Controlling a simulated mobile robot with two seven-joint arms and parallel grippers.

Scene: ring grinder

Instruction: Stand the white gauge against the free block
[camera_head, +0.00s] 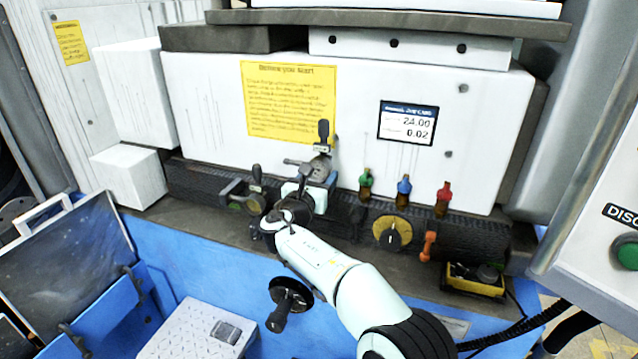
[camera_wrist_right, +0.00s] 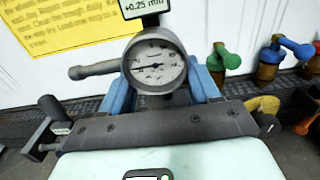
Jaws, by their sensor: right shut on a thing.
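The white gauge (camera_head: 321,164) is a round white-faced dial with a dark rim, with a small display on top. In the right wrist view the gauge (camera_wrist_right: 155,65) faces me, between the blue fingers of my right gripper (camera_wrist_right: 162,88). A grey stem sticks out to its left. In the head view my right gripper (camera_head: 308,192) is at the machine's dark ledge, shut on the gauge. A dark fixture with a handle (camera_head: 255,192) stands just left of it; I cannot tell whether this is the free block. Contact beneath the gauge is hidden. My left gripper is out of view.
Green (camera_head: 365,184), blue (camera_head: 403,190) and red (camera_head: 443,198) topped fittings stand right of the gripper. A yellow dial (camera_head: 392,232) and orange knob (camera_head: 428,245) sit below them. The white machine panel (camera_head: 210,110) rises behind the ledge. A grey case (camera_head: 60,255) stands at left.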

